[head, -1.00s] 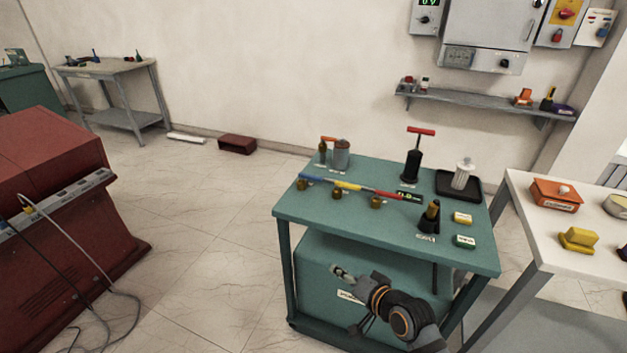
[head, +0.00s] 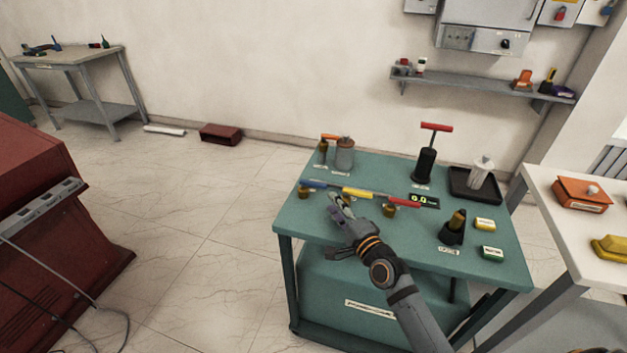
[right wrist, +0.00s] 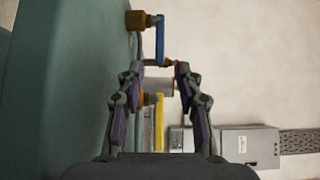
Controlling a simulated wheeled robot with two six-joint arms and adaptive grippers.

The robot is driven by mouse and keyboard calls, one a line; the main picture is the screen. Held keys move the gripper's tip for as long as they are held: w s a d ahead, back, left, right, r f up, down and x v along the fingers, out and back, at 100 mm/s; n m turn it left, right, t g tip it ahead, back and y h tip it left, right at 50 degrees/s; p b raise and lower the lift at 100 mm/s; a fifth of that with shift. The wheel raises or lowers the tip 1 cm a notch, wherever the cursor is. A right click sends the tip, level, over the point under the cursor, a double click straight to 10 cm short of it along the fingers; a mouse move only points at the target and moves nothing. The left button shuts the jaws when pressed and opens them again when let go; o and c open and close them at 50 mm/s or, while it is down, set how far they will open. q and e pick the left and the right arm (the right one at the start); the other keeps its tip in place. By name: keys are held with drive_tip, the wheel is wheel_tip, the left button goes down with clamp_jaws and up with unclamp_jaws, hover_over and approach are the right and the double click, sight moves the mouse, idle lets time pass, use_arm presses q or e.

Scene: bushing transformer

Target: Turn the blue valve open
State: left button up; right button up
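The blue valve has a flat blue handle (head: 316,184) and a brass body (head: 304,193) on the teal table. In the right wrist view, the blue handle (right wrist: 160,40) is at the top, beyond my fingertips. The yellow handle (head: 358,193) is beside it, and it shows lower in the right wrist view (right wrist: 159,125), between my fingers. My right gripper (head: 338,203) is over the table's front part, close to the yellow valve and right of the blue one. Its fingers (right wrist: 160,70) are apart, with nothing visibly gripped. The arm hides the middle brass body in the head view. My left gripper is out of view.
A red handle (head: 404,202) lies right of the yellow one. A grey canister (head: 344,154), a black pump with a red T-handle (head: 427,165), a black tray (head: 462,190) and a black stand (head: 451,232) share the teal table (head: 350,252). A white table (head: 545,200) stands at right.

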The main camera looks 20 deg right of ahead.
sight(319, 187)
drive_tip(key=shift+w+a+r, duration=0.1)
drive_tip(key=shift+w, duration=0.35)
drive_tip(key=w, duration=0.2)
drive_tip(key=w+a, duration=0.1)
drive_tip(key=w, duration=0.1)
drive_tip(key=shift+b, duration=0.35)
drive_tip(key=w, duration=0.4)
drive_tip(key=shift+w+a, duration=0.35)
drive_tip(key=shift+w, duration=0.25)
drive_tip(key=shift+c, duration=0.3)
clamp_jaws()
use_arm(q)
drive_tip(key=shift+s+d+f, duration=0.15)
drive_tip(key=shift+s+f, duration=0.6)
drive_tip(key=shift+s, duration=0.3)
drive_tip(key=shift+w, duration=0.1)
